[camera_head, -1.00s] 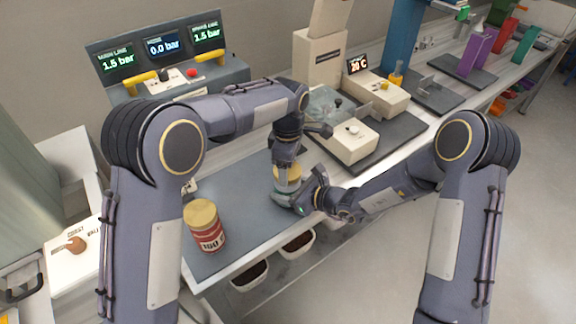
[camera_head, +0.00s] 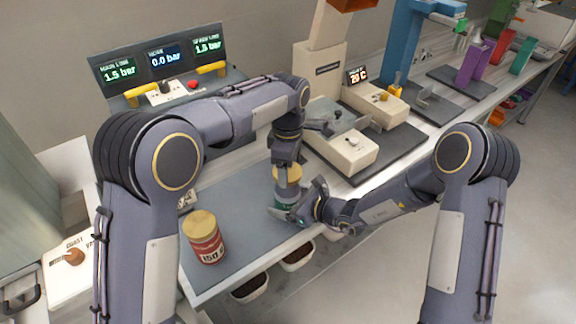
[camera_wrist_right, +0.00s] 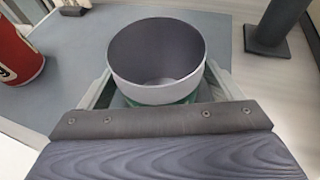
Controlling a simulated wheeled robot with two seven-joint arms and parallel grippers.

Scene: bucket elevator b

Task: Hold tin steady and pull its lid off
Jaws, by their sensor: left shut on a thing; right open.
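The tin (camera_head: 287,202) with a green band stands on the grey bench top (camera_head: 235,190). In the right wrist view its pale rim and dark, empty inside show, with the tin (camera_wrist_right: 158,92) uncovered. The gold lid (camera_head: 288,174) is above the tin in the head view, below my left gripper (camera_head: 286,160), which is shut on it. My right gripper (camera_head: 297,203) is low at the tin, its open fingers on either side of it. Any finger contact with the tin is hard to tell.
A red tin with a gold top (camera_head: 204,238) stands at the left on the bench; it also shows in the right wrist view (camera_wrist_right: 18,52). Cream instruments (camera_head: 340,145) stand behind to the right. Dark-filled white bins (camera_head: 250,288) sit below the front edge.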

